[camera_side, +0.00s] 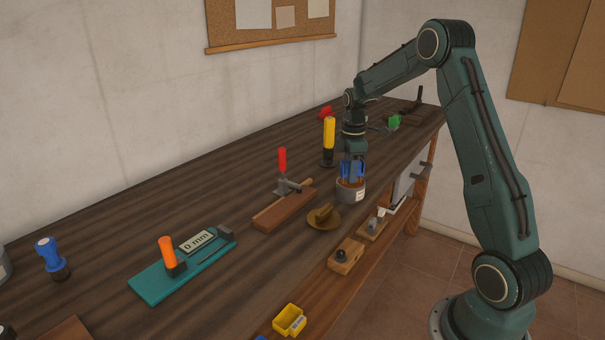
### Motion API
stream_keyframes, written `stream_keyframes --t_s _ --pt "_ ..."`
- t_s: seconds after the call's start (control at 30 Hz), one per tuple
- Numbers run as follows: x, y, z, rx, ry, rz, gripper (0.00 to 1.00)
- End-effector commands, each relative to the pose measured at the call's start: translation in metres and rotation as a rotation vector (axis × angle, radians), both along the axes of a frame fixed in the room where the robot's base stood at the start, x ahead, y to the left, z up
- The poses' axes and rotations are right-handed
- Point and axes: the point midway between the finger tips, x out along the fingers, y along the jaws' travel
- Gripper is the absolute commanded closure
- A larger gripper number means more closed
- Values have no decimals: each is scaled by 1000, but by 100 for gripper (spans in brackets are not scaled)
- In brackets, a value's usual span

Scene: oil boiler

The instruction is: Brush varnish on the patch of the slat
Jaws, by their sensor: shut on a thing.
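The wooden slat (281,211) lies on the bench left of my gripper, with a red-handled clamp (283,167) standing over it. I cannot make out a separate patch on it. A grey can (351,194) with a white label stands to the right of the slat and has brown inside its rim. My gripper (351,171) points down at the can's mouth, its blue fingers low over or inside the rim. It is shut on what seems to be the brush, which is mostly hidden by the fingers and the can.
A yellow-handled tool (328,136) stands behind the can. A teal fixture (160,281) with an orange handle lies at left.

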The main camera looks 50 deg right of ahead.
Motion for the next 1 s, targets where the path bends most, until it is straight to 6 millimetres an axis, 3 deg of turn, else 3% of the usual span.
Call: stream_keyframes --t_s 1.0 --pt "0 0 58 -1 -3 0 86"
